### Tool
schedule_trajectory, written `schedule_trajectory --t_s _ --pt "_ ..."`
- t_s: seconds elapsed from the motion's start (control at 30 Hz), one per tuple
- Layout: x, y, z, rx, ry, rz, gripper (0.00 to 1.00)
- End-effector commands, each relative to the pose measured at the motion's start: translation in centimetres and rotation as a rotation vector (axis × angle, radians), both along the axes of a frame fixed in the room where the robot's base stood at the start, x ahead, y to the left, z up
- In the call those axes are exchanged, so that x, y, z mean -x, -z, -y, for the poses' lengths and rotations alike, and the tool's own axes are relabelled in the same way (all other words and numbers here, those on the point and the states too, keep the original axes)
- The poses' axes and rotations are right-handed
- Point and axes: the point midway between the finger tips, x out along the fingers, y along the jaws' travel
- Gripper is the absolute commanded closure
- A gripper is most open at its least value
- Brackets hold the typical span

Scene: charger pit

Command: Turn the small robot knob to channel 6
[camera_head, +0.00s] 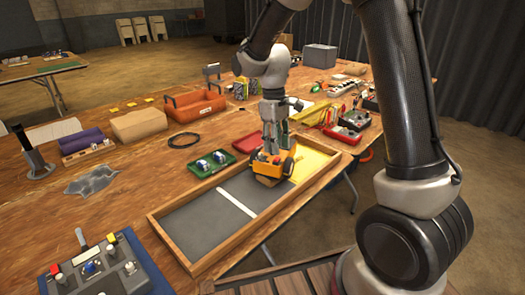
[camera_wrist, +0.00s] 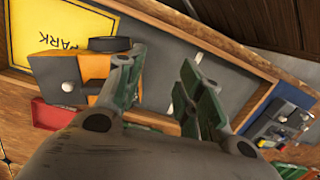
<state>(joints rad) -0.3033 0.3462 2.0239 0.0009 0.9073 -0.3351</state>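The small robot (camera_head: 268,168), orange with dark wheels, stands in the wooden-rimmed tray (camera_head: 168,232), at the edge of its yellow area. In the wrist view the small robot (camera_wrist: 68,80) is at the left, with a grey top, a black wheel and a small pale round part that may be the knob. I cannot read a channel number. My gripper (camera_head: 275,142) is over the small robot in the head view. In the wrist view my gripper (camera_wrist: 160,75) is open, its green-padded fingers apart with nothing between them. The left finger overlaps the small robot's orange side.
The yellow area (camera_wrist: 60,30) reads PARK. A control box (camera_head: 95,268) with levers and a blue knob is at the lower left. A green tray (camera_head: 212,163) and red tray (camera_head: 248,141) lie behind the wooden tray.

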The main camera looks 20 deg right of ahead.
Motion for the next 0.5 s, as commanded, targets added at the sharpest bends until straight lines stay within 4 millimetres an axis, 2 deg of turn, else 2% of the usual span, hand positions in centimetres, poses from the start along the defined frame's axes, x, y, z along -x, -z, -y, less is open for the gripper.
schedule_trajectory --t_s 0.03,0.1,0.2,0.37,0.5 --pt "-2.2 1.2 -0.6 -0.011 -0.069 0.005 0.63" --pt "-5.4 2.0 -1.6 -0.034 -0.194 0.034 0.63" --pt "-8.3 0.7 -2.5 -0.06 -0.349 0.099 0.63" --pt "-9.0 0.5 -2.7 -0.072 -0.492 0.118 0.63" --pt "-8.9 1.7 -2.7 -0.073 -0.52 0.114 0.63"
